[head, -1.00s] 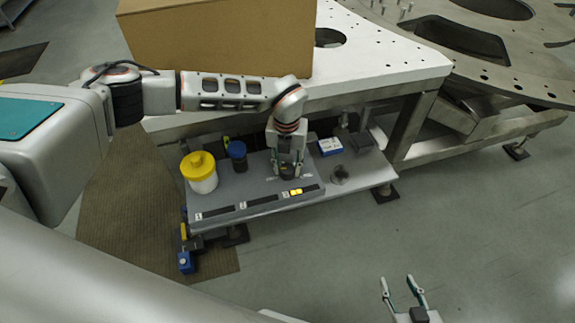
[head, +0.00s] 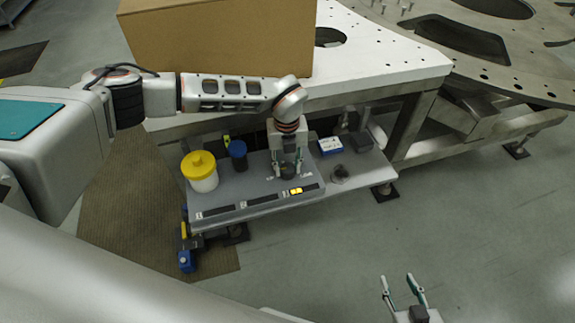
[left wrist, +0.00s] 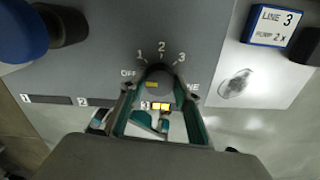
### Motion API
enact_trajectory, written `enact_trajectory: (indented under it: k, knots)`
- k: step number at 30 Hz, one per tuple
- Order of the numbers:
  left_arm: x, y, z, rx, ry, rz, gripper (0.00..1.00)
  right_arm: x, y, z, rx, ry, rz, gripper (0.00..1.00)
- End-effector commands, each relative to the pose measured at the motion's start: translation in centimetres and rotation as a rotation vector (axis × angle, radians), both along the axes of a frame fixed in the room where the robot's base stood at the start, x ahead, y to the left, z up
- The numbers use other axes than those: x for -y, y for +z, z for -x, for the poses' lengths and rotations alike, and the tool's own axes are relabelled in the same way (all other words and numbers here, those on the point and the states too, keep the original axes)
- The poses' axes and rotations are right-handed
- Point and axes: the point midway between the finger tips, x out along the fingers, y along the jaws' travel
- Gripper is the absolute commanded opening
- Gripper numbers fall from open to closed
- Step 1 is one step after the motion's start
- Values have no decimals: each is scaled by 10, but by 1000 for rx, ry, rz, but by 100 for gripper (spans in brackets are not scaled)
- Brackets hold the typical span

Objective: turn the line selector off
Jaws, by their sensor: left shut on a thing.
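The line selector is a dark round knob (left wrist: 158,76) on a grey sloped panel (left wrist: 110,65), marked OFF, 1, 2, 3 and a partly hidden word ending in "NE". A yellow mark shows on the knob, left of its middle; I cannot tell which label it points to. In the head view the knob (head: 288,173) sits below my left gripper (head: 288,171). My left gripper (left wrist: 160,102) is shut on the knob, one finger on each side. My right gripper (head: 404,291) is open and empty over the floor at the bottom right.
The strip marked 3 (head: 295,190) is lit yellow; strips 1 and 2 are dark. A blue "LINE 3" block (left wrist: 272,25) lies right. A cardboard box (head: 215,40) stands above.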

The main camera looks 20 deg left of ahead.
Motion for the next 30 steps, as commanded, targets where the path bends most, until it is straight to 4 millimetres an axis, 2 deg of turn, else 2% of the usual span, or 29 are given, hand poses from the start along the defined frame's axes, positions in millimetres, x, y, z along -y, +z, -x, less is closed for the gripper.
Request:
enact_trajectory:
  k: [2, 3, 5, 14, 19, 23, 30]
  knots:
    - [0, 1, -1, 2, 3, 0, 10, 0, 0, 0, 0, 0, 0, 40]
    - [0, 1, -1, 2, 3, 0, 34, 0, 0, 0, 0, 0, 0, 40]
    - [0, 1, -1, 2, 2, 0, 48, 0, 0, 0, 0, 0, 0, 40]
    - [0, 0, 0, 1, 1, 0, 48, 1, 0, 0, -1, 0, 1, 40]
    - [0, 10, -1, 3, 0, 1, 48, 1, 0, 0, -1, 0, 3, 40]
    - [0, 31, -2, 5, -1, 1, 48, 1, 0, 0, -1, 0, 1, 40]
    - [-1, 81, -1, 5, 0, 1, 48, 0, 0, 0, 0, 1, 1, 40]
